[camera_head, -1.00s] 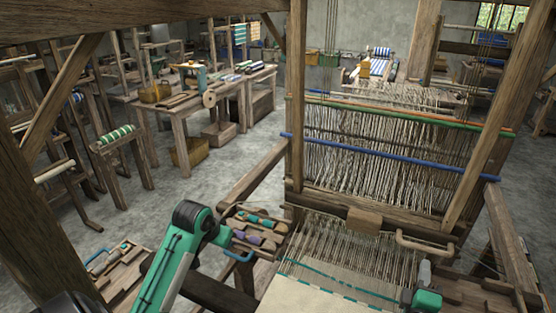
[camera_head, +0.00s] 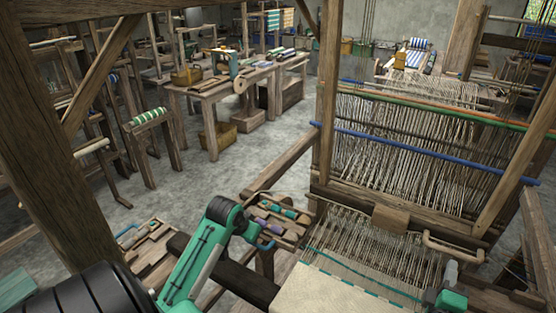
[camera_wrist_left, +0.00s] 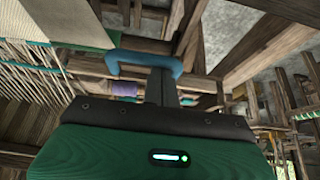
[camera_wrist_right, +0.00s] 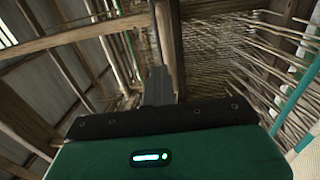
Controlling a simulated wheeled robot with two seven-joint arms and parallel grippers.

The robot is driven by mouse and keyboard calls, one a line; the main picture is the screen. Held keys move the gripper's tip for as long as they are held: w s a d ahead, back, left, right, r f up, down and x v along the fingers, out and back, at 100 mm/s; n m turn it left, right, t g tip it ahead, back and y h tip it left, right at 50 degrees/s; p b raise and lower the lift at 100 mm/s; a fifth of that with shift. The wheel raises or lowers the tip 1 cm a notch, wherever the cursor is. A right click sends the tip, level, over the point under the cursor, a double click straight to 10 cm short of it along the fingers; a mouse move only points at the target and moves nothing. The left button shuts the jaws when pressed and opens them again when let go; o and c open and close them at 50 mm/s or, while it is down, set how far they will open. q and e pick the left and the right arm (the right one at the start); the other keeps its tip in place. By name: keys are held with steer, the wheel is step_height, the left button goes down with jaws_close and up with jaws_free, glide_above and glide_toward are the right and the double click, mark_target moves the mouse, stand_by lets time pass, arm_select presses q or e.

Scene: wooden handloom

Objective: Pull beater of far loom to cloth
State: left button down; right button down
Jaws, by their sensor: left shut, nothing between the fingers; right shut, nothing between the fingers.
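The loom in front of me has a wooden beater bar (camera_head: 350,203) with a block at its middle and a curved wooden handle (camera_head: 455,248). Warp threads run from it to the cream cloth (camera_head: 325,292), leaving a gap of bare threads. My right gripper (camera_head: 451,270) is just below the handle, above the right edge of the threads; contact cannot be told. Its fingers (camera_wrist_right: 158,85) are shut and empty in the right wrist view. My left gripper's fingers (camera_wrist_left: 162,85) are shut and empty near a blue handle (camera_wrist_left: 145,60); in the head view they are hard to make out.
A tray of shuttles (camera_head: 275,222) stands left of the loom. A thick wooden post (camera_head: 50,150) rises close at the left. Blue (camera_head: 400,142) and green rods cross the loom above the beater. A grey floor aisle (camera_head: 180,190) is open at the left, before a worktable (camera_head: 215,90).

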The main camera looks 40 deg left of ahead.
arm_select(q)
steer(key=shift+s+d+r, duration=0.1)
steer(key=shift+s+d, duration=0.05)
steer(key=shift+s, duration=0.45)
steer(key=shift+s+d+r, duration=0.1)
steer(key=shift+s, duration=0.45)
arm_select(e)
steer(key=c, duration=1.8)
jaws_free()
steer(key=shift+s, duration=0.1)
steer(key=shift+o, duration=0.2)
